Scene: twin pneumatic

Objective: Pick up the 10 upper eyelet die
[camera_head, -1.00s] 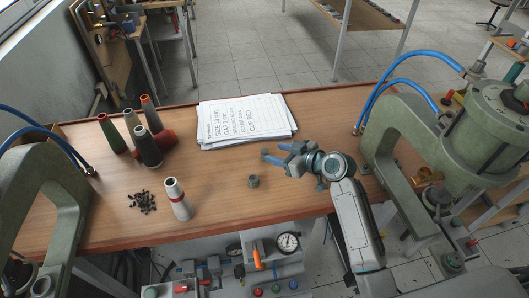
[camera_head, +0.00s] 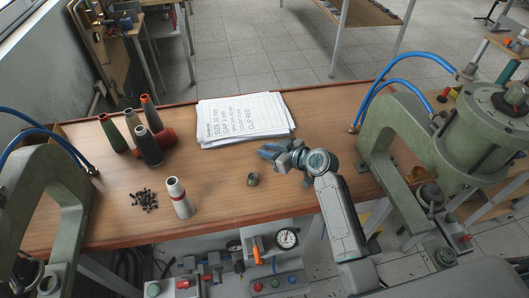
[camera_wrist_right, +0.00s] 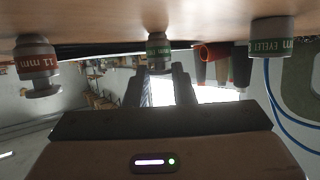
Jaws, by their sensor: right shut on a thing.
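My right gripper (camera_head: 268,153) is low over the middle of the table, just in front of the paper sheets. In the right wrist view its two fingers (camera_wrist_right: 160,80) are shut on a small grey die with a green label (camera_wrist_right: 158,48); I read only "mm" on it, not the number. In the head view the fingers hide this die. Another grey-green die (camera_head: 253,179) stands on the table in front of the gripper. The wrist view also shows a red-labelled "11 mm" die (camera_wrist_right: 37,65) at left and a green-labelled "EYELET" die (camera_wrist_right: 272,38) at right. My left gripper is out of view.
Paper sheets (camera_head: 243,118) lie behind the gripper. Green presses flank the table (camera_head: 215,175), at left (camera_head: 60,170) and right (camera_head: 385,135).

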